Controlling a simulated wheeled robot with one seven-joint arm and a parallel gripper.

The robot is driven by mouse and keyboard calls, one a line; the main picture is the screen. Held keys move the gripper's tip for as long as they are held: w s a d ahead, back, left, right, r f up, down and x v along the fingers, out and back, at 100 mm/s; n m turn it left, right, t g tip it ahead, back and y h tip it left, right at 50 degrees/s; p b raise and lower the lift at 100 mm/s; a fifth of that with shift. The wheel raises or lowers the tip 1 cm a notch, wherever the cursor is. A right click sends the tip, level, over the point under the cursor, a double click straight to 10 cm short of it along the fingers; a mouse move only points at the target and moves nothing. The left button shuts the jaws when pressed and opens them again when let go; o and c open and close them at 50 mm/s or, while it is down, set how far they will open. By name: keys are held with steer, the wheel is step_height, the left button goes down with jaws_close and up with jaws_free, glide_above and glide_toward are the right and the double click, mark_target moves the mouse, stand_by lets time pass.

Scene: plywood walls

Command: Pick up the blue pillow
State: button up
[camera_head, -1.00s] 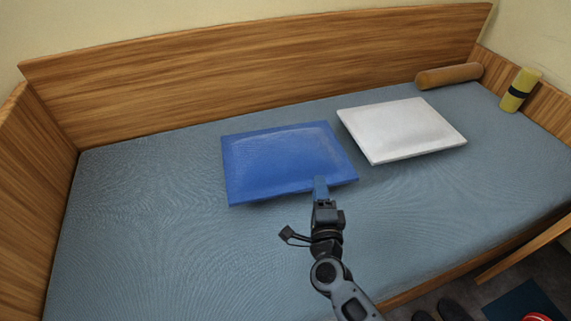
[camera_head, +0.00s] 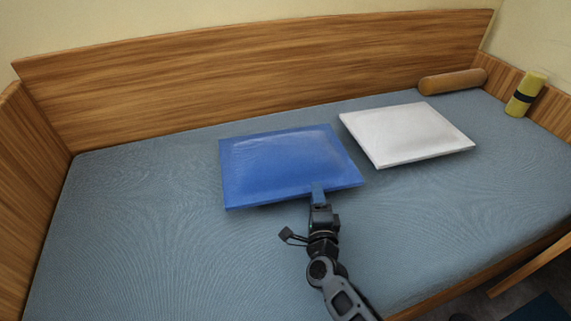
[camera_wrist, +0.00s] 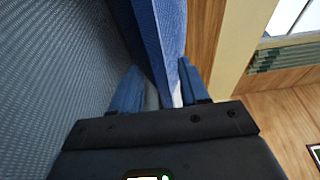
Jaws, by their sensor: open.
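The blue pillow (camera_head: 285,163) lies on the bed in the head view, left of the white pillow. My gripper (camera_head: 318,189) is at its near edge, right of the middle, with blue fingers pointing at the pillow. In the wrist view the fingers (camera_wrist: 162,88) are apart, and an edge of the blue pillow (camera_wrist: 164,35) reaches between them. The fingers look close to the pillow on both sides; I cannot tell whether they touch it.
The bed (camera_head: 150,230) has free surface left and in front. A white pillow (camera_head: 408,134) lies to the right. A brown bolster (camera_head: 452,81) and a yellow roll (camera_head: 525,94) are at the far right. Wooden panels (camera_head: 260,75) border the bed.

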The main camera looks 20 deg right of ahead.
steer(key=shift+x, duration=1.2)
steer(key=shift+c, duration=0.4)
jaws_close()
